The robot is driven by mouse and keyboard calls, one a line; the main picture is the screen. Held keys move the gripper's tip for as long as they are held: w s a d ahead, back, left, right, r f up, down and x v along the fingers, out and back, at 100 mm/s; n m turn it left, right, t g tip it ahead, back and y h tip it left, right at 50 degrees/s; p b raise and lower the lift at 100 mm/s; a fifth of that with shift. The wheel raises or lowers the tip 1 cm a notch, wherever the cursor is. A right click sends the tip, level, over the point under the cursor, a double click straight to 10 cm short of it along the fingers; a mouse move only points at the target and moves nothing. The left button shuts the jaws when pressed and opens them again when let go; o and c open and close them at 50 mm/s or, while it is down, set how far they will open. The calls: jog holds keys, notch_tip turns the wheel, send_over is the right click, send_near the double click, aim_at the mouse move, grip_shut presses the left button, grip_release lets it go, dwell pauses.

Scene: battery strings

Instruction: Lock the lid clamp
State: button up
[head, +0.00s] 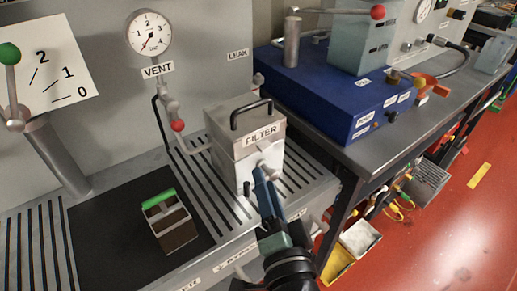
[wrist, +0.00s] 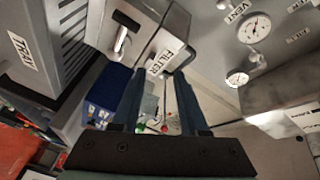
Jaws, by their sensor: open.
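The filter box (head: 236,160) is a pale metal case with a lid (head: 247,122) marked FILTER and a black handle on top. The lid sits on the box. A pale lid clamp (head: 264,165) is on the box's front face, partly hidden behind my gripper. In the wrist view the box (wrist: 150,22) is at the top, with the light clamp lever (wrist: 120,42) on its face. My gripper (head: 261,175) is just in front of the clamp. In the wrist view its two blue fingers (wrist: 158,82) are apart with nothing held between them. I cannot tell whether they touch the clamp.
A VENT gauge (head: 149,34) and a red-tipped valve lever (head: 177,125) are left of the box. A blue unit (head: 335,100) stands on the bench to the right.

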jog(key=s+d+f+m+g+p, duration=0.1)
jog(key=s+f+m+g+p, duration=0.1)
jog(key=s+f+m+p, duration=0.25)
jog(key=p+x, duration=0.1)
jog(key=x, duration=1.1)
jog(key=shift+d+f, duration=0.1)
jog(key=shift+f, duration=0.05)
grip_shut()
jog(key=shift+p, duration=0.3)
dwell(0.8)
